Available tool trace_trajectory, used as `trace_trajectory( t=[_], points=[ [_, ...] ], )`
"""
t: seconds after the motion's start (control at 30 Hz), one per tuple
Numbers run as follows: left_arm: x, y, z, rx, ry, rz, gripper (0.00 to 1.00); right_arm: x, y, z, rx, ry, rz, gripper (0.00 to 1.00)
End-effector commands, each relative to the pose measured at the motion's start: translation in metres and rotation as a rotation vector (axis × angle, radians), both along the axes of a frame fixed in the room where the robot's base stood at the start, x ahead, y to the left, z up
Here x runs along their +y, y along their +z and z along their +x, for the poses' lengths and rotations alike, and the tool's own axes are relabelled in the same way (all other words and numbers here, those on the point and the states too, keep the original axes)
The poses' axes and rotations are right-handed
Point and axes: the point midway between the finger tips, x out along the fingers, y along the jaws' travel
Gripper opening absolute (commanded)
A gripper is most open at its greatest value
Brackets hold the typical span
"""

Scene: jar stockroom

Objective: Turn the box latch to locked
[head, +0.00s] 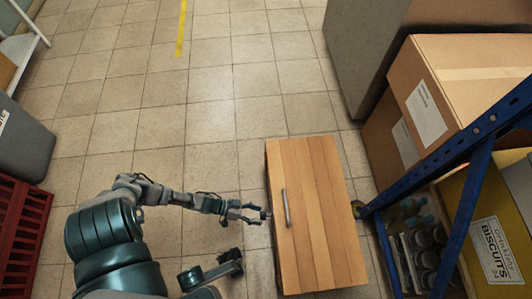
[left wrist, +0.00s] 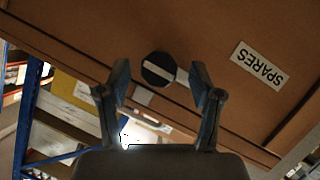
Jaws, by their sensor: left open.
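The wooden box (head: 318,225) stands on the floor at the right of my left arm, with a grey bar handle on its top. Its brown face (left wrist: 215,50) fills much of the left wrist view, with an upside-down SPARES label (left wrist: 259,65). The latch (left wrist: 159,70) is a dark round knob with a pale bar, roughly parallel to the seam below it. My left gripper (head: 256,213) is by the box's left side. It also shows in the left wrist view (left wrist: 159,75), open, fingertips on either side of the knob; contact is unclear. Part of my other arm shows low in the head view; its jaw state is unclear.
A blue shelf rack (head: 432,165) stands close to the box's right, with a yellow biscuits box (head: 490,240) on it. Cardboard boxes (head: 470,65) are at upper right. Red crates (head: 20,230) and a grey bin (head: 22,140) are at left. The tiled floor beyond is clear.

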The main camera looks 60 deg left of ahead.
Motion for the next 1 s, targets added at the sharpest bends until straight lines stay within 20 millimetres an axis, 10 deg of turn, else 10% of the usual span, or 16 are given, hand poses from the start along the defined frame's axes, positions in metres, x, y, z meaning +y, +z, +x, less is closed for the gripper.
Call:
trace_trajectory(
  t=[0.47, 0.73, 1.0],
  points=[
    [-0.011, -0.006, 0.015, -0.001, 0.0, 0.0, 0.65, 0.002, 0.001, 0.004, -0.018, 0.0, -0.001, 0.0],
    [-0.01, -0.006, 0.015, -0.001, 0.001, 0.001, 0.05, 0.002, 0.001, 0.004, -0.018, 0.0, -0.001, 0.0],
    [-0.01, -0.005, 0.016, -0.01, 0.002, 0.02, 0.05, 0.001, 0.004, 0.003, -0.024, 0.002, 0.001, 0.0]
  ],
)
